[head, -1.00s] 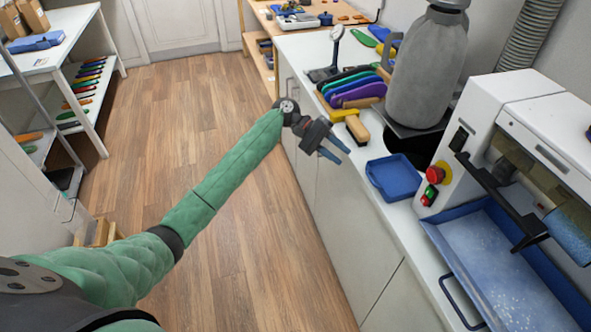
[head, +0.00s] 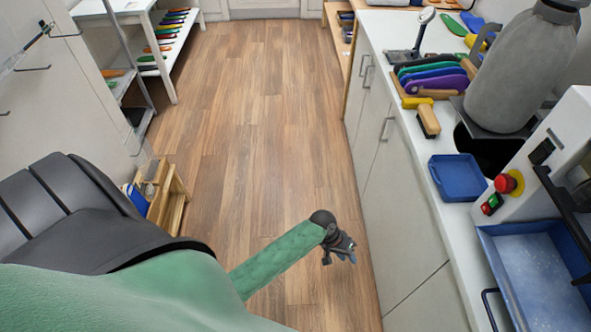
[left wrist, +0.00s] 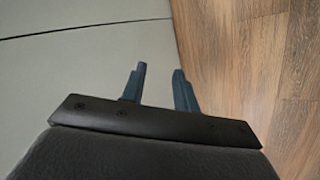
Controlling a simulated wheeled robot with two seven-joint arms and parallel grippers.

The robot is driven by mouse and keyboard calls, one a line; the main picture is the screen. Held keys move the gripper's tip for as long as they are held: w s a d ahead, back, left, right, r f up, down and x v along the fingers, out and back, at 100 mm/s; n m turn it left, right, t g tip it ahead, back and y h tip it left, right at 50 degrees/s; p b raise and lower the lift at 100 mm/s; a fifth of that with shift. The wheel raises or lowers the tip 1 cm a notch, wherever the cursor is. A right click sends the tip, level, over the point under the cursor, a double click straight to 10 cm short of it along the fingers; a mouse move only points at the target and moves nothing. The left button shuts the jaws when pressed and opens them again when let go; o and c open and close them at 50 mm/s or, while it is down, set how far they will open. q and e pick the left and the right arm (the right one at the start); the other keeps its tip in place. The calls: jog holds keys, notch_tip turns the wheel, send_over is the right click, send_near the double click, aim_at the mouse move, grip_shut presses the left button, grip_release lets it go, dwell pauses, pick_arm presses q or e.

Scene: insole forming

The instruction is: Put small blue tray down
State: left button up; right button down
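The small blue tray (head: 458,177) lies flat and empty on the white counter, beside the dark round opening and left of the white machine. My left gripper (head: 345,258) is low over the wood floor, well to the left of the tray and apart from it. In the left wrist view its two blue-grey fingers (left wrist: 158,88) stand apart with nothing between them, in front of a pale cabinet face and the floor. My right gripper is not in view.
A grey canister (head: 515,75) stands behind the tray. A brush (head: 428,120) and several coloured insoles (head: 432,75) lie farther along the counter. A larger blue tray (head: 535,270) sits under the machine. A small wooden rack (head: 165,195) stands at left. The floor between is clear.

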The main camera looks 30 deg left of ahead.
pick_arm(q)
jog(key=s+a+f+m+y, duration=0.1)
jog(key=s+f, duration=0.4)
jog(key=s, duration=0.6)
jog(key=s+a+f+m+y, duration=0.2)
jog(key=s+a+f+y, duration=0.2)
jog(key=s, duration=0.7)
notch_tip(320, 180, down, 3)
jog(key=shift+s+a+r, duration=0.2)
jog(key=shift+a, duration=0.25)
